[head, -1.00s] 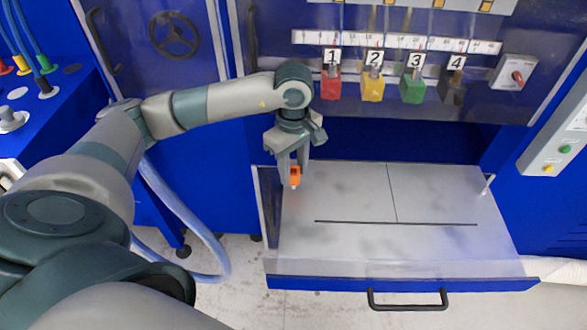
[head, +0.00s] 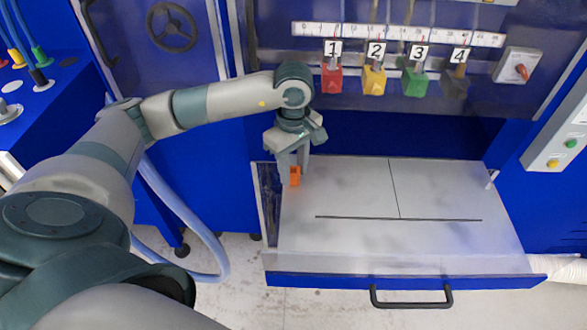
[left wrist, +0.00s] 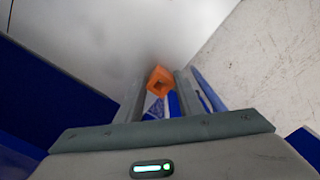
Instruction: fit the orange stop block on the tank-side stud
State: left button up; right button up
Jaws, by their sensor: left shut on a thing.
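The orange stop block (head: 295,177) is between the fingers of my left gripper (head: 291,180), at the left end of the grey tray. My left gripper is shut on it, pointing down. The left wrist view also shows the block (left wrist: 160,80), with a dark opening in its face, between the two fingers (left wrist: 157,95). A small pale stud (head: 491,179) stands at the right end of the tray. No stud shows beneath the block; block and fingers cover that spot, so I cannot tell how far it is seated. My right gripper is not in view.
The grey tray (head: 440,195) has a dark slot (head: 398,218) and a front handle (head: 411,304). Behind it hang numbered red, yellow, green and dark blocks (head: 373,80) below a scale. A blue cabinet wall stands close left of the gripper. The tray's middle is clear.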

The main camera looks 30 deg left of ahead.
pick_arm(q)
jog(key=shift+f, duration=0.15)
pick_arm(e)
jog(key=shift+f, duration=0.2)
pick_arm(q)
jog(key=o, duration=1.3)
jog(key=shift+c, duration=0.2)
notch_tip(320, 180, up, 8)
jog(key=shift+f+b, duration=0.2)
jog(key=shift+b, duration=1)
notch_tip(320, 180, up, 10)
jog(key=shift+b, duration=0.45)
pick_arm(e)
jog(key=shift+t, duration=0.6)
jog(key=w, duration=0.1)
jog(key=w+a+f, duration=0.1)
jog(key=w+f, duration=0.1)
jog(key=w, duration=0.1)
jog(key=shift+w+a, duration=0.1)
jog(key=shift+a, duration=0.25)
